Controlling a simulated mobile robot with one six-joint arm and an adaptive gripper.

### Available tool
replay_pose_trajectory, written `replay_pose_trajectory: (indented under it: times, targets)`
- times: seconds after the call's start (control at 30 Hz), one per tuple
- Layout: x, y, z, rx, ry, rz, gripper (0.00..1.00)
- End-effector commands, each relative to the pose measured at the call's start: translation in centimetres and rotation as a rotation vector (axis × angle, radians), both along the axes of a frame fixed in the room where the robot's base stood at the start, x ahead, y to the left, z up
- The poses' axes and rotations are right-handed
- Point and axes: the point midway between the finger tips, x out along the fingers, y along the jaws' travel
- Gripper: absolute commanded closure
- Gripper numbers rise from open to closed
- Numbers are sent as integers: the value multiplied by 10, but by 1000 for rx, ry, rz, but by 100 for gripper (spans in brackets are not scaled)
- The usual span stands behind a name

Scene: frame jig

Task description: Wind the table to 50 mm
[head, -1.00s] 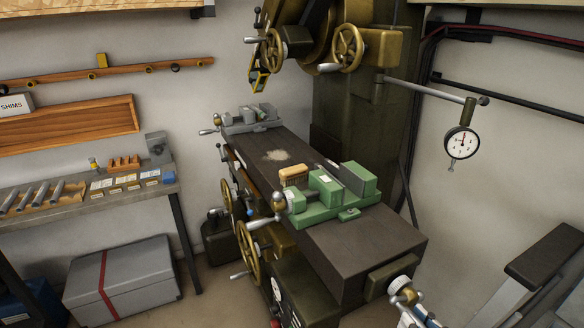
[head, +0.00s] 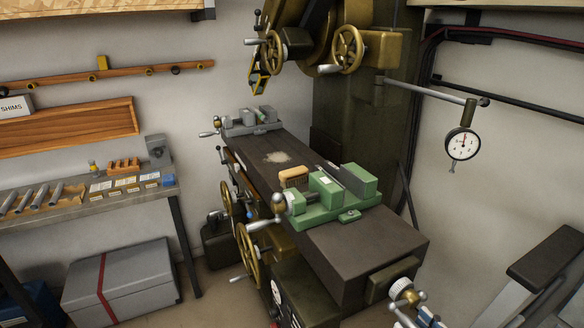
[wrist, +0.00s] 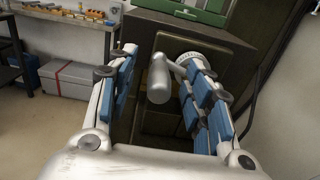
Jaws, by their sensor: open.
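The milling machine's dark table (head: 370,250) runs from back left to front right. At its near end is a crank with a pale graduated collar (head: 401,289). In the wrist view, the crank's light grey handle (wrist: 159,80) points toward me, and the collar (wrist: 190,62) is behind it to the right. My gripper (wrist: 160,68) is open, its blue-padded fingers on either side of the handle. I see no clear contact. In the head view, my gripper (head: 424,318) shows only in part at the bottom edge. The collar's marks are too small to read.
A green vise (head: 335,200) and a tan block (head: 293,177) stand on the table, with a grey vise (head: 250,120) at its far end. A dial gauge (head: 463,143) hangs from a rod at right. A bench (head: 100,200) and a grey chest (head: 120,280) are at left.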

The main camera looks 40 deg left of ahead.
Motion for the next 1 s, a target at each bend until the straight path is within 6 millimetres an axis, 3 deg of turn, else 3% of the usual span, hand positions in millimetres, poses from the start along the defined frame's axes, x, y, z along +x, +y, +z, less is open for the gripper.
replay_pose_trajectory:
  times: [0.17, 0.63, 1.0]
  targets:
    - [-1, -4, 0, 0, 0, -2, 53]
    - [-22, -65, 0, 0, 0, -4, 53]
    - [-26, -71, 0, 0, 0, 0, 53]
